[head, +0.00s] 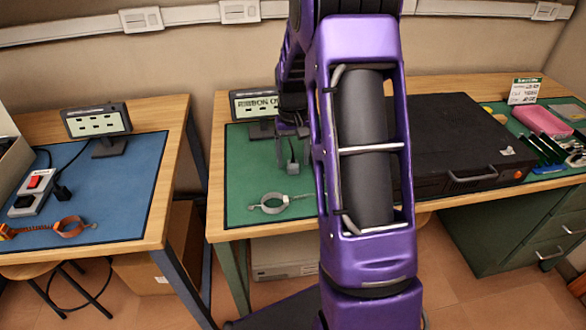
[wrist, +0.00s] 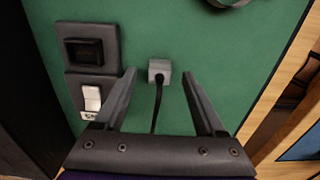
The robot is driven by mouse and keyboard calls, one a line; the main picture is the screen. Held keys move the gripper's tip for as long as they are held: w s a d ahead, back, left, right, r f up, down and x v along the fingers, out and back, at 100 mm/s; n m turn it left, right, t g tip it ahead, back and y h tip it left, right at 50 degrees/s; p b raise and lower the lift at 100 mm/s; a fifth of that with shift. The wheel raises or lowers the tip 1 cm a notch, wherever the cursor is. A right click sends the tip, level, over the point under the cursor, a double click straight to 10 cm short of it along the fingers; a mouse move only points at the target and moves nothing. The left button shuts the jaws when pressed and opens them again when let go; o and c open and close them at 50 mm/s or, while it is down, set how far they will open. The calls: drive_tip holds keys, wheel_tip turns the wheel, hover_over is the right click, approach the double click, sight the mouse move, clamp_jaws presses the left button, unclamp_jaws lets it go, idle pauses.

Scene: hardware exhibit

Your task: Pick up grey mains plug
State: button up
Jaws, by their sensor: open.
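The grey mains plug (wrist: 159,70) lies on the green mat (wrist: 225,100), with its dark cord running down the wrist picture between my fingers. It also shows in the head view (head: 293,168), just below my gripper (head: 291,134). My gripper (wrist: 159,76) is open and empty, pointing down at the mat. In the wrist view its fingertips stand to the left and right of the plug, with a gap on each side. How far the tips are above the mat is hard to tell.
A grey unit with a black socket and white switch (wrist: 92,98) is close left of my fingers. A metal ring clamp (head: 274,203) lies in front of the plug. A display sign (head: 254,104) stands behind; a large black case (head: 450,140) is to the right.

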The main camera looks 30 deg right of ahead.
wheel_tip(320, 180, down, 2)
drive_tip(key=shift+f, duration=0.15)
